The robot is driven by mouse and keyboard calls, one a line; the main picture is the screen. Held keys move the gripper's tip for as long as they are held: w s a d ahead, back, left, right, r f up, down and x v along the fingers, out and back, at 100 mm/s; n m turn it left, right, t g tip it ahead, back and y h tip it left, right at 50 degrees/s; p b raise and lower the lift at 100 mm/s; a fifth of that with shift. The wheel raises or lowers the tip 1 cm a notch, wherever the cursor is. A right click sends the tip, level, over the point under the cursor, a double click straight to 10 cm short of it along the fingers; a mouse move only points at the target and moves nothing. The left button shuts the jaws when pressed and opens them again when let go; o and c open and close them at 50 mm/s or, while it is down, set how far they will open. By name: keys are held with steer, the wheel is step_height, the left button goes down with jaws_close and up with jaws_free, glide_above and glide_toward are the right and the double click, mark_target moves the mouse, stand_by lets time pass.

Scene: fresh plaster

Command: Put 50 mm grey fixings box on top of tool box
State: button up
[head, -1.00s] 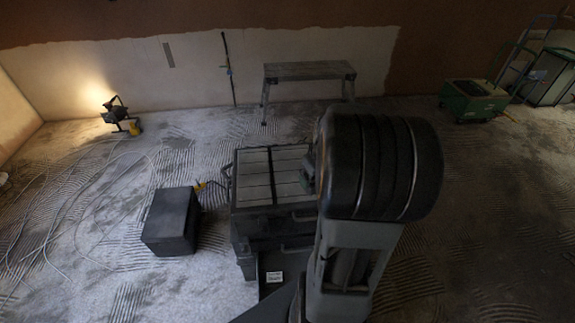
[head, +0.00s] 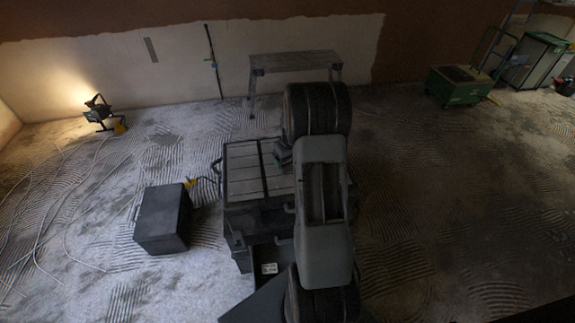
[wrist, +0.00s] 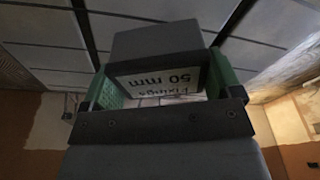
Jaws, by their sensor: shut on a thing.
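The grey fixings box (wrist: 160,50) is between the green finger pads of my gripper (wrist: 163,78) in the wrist view; its white "50 mm" label reads upside down. My gripper is shut on it. The tool box (head: 243,185) stands on the floor in the middle of the head view, with a panelled lid. Its lid (wrist: 45,45) also fills the background of the wrist view. In the head view my gripper (head: 283,153) is over the right part of the lid, partly hidden by my arm. I cannot tell whether the fixings box touches the lid.
A black case (head: 163,220) stands on the floor left of the tool box, with a yellow connector (head: 190,183) by it. A low platform (head: 293,63) stands behind, near the wall. A lit lamp (head: 100,112) and loose cables are at left.

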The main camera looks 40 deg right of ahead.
mark_target(288, 165)
steer(key=shift+w+f, duration=0.2)
steer(key=shift+f, duration=1.55)
steer(key=shift+d+f, duration=0.1)
steer(key=shift+f, duration=0.05)
steer(key=o, duration=0.9)
